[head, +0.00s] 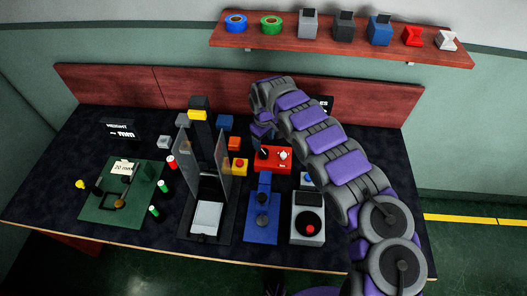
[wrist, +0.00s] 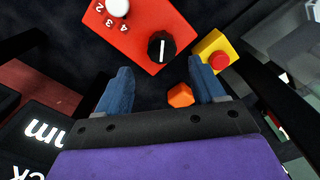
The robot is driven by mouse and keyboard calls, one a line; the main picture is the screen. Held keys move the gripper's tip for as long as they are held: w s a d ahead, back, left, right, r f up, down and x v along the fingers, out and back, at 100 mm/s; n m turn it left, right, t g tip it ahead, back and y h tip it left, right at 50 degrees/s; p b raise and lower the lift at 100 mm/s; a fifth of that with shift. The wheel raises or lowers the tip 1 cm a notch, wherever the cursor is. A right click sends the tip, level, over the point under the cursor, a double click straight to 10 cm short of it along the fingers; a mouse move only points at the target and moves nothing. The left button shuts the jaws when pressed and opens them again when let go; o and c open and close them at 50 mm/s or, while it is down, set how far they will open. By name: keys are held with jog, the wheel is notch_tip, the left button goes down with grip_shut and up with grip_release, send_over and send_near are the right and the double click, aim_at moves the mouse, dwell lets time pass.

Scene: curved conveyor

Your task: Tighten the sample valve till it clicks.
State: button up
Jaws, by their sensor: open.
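A red box (head: 272,166) stands on the dark table in the head view, with a black knob (head: 263,153) and a white knob (head: 283,155) on top. No label names the sample valve, so I cannot tell for sure which part it is. In the wrist view the red box (wrist: 141,30) shows the black knob (wrist: 161,46) with a white pointer line, and the white knob (wrist: 117,8) beside numerals. My gripper (wrist: 162,82) is open above the table. Its blue fingers are apart from the black knob, which lies beyond the fingertips. In the head view my gripper (head: 262,130) is behind the red box.
A yellow box with a red button (wrist: 218,60) sits close beside the red box. An orange block (wrist: 180,95) lies below, near the right finger. A blue device (head: 262,218) and a grey device (head: 307,222) stand in front. Clear upright panels (head: 223,160) stand left.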

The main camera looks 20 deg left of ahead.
aim_at(263, 151)
jog(key=f, duration=0.4)
jog(key=a+f+b, duration=0.1)
jog(key=f, duration=0.1)
jog(key=shift+s+f, duration=0.1)
jog(key=shift+f, duration=0.2)
jog(key=shift+d+f, duration=0.15)
jog(key=shift+d, duration=0.1)
jog(key=shift+d, duration=0.1)
jog(key=shift+c, duration=0.4)
jog(key=c, duration=1)
jog(key=shift+m+p, duration=0.65)
jog(key=shift+m, duration=1.35)
